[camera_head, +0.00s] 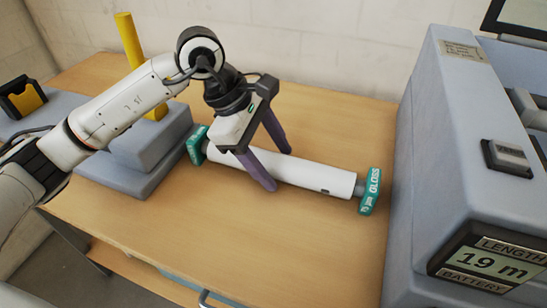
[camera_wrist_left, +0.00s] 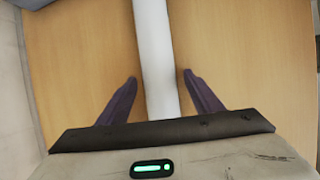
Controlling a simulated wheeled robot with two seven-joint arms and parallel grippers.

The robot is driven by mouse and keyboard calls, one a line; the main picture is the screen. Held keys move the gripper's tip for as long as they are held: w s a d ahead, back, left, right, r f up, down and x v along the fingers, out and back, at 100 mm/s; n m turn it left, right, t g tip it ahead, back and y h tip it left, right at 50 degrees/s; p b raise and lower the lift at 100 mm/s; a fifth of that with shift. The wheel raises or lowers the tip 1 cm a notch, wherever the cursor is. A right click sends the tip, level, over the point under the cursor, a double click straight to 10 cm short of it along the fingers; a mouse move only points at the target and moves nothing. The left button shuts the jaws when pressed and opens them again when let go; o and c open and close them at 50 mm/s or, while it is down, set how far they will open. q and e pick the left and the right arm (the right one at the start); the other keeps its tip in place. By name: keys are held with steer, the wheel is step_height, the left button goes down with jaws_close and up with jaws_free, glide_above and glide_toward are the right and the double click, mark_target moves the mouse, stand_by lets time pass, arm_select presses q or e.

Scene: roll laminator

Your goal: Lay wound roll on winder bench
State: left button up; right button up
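The wound roll (camera_head: 318,179) is a white cylinder with teal end pieces, the right one marked GLOSS. It lies across the wooden winder bench (camera_head: 290,245). My left gripper (camera_head: 279,170) is above the roll's left-middle part, pointing down, with one purple finger on each side. In the left wrist view the roll (camera_wrist_left: 155,45) runs between the spread fingers of the left gripper (camera_wrist_left: 160,77), with a gap on both sides. The gripper hides part of the roll in the head view. My right gripper is not in view.
A grey stepped block (camera_head: 125,178) with a yellow post (camera_head: 130,45) stands at the left, near the roll's left end. A large grey machine (camera_head: 430,170) with a display (camera_head: 490,262) reading 19 m stands at the right. The bench front is clear.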

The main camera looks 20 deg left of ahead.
arm_select(q)
steer(key=v, duration=1.2)
steer(key=shift+s, duration=0.1)
